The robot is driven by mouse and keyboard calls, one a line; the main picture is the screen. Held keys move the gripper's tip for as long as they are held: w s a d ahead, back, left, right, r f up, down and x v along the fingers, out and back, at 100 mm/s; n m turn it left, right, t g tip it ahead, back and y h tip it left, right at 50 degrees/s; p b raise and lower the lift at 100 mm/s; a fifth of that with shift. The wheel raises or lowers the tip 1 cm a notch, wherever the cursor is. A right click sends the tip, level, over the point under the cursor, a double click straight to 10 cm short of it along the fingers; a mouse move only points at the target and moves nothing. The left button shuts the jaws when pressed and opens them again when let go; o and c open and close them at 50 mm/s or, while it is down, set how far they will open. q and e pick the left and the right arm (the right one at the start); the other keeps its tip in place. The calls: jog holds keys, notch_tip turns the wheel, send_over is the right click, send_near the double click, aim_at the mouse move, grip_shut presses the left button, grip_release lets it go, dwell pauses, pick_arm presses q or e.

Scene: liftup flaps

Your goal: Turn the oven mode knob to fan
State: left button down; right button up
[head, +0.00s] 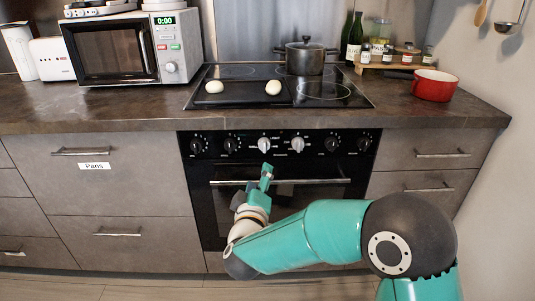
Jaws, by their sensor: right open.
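The oven (222,172) is built in under the cooktop, with a black control panel. A row of several knobs runs along the panel: black ones at the sides and two silver ones in the middle. The left silver knob (264,144) and the right silver knob (297,145) have labels too small to read clearly, so I cannot tell which is the mode knob or its setting. My right gripper (265,172) is open in front of the oven handle (310,181), just below the left silver knob and apart from it. My left gripper is not in view.
The cooktop (240,92) holds two white round items and a dark pot (305,56). A red pan (434,85) stands at the right of the counter, a microwave (125,48) at the left. Closed drawers flank the oven.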

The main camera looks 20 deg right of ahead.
aim_at(265, 149)
jog(key=b+x, duration=0.1)
jog(key=x, duration=1.3)
jog(key=shift+b, duration=0.3)
jog(key=shift+f, duration=0.1)
jog(key=shift+c, duration=0.3)
jog(key=c, duration=1.1)
jog(key=shift+s+d, duration=0.1)
jog(key=shift+d, duration=0.2)
jog(key=shift+a, duration=0.3)
